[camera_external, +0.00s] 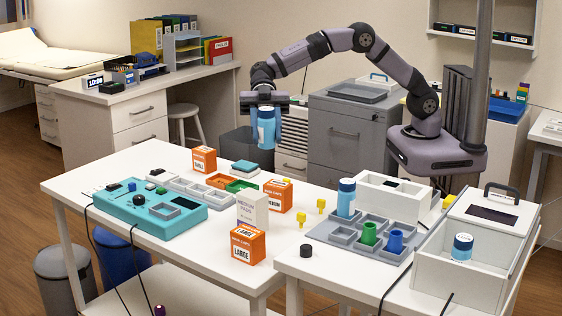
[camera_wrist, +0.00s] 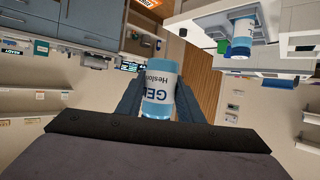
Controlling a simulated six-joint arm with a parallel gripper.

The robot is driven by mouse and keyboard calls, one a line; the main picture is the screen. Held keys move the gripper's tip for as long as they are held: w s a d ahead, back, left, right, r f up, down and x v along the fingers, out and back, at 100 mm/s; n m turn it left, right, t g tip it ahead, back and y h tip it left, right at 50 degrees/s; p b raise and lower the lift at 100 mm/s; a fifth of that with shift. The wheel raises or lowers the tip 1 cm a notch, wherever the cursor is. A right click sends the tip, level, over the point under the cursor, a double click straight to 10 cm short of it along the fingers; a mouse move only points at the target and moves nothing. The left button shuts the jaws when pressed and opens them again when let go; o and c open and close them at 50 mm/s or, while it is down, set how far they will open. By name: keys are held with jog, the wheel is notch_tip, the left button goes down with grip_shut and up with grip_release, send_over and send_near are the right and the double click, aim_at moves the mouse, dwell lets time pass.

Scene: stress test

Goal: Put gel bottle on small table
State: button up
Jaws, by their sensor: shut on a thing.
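My gripper (camera_external: 264,112) is shut on the gel bottle (camera_external: 266,130), a blue bottle with a white label. It hangs in the air above the back edge of the long white table. In the wrist view the gel bottle (camera_wrist: 160,92) sits between the two fingers of my gripper (camera_wrist: 159,100), with "GEL" on its label. A smaller white table (camera_external: 340,275) stands at the right, against the long table. I cannot tell for certain that it is the small table named.
The long table (camera_external: 185,248) bears a teal panel (camera_external: 125,205), orange boxes (camera_external: 248,246) and a white carton (camera_external: 252,210). The right table holds a grey tray (camera_external: 325,232) with a similar bottle (camera_external: 346,197), and an open white box (camera_external: 430,275) with another (camera_external: 462,247).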

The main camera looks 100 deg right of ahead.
jog(key=s+a+n+g+b, duration=0.1)
jog(key=s+a+n+g, duration=0.15)
jog(key=a, duration=1.45)
jog(key=n+g+b, duration=0.1)
jog(key=n+g, duration=0.1)
jog(key=g, duration=0.1)
send_over(354, 267)
notch_tip(354, 267, down, 3)
jog(key=shift+h, duration=0.3)
jog(key=shift+f+p, duration=0.45)
jog(key=shift+f, duration=5.7)
jog(key=shift+f, duration=0.2)
jog(key=o, duration=1.2)
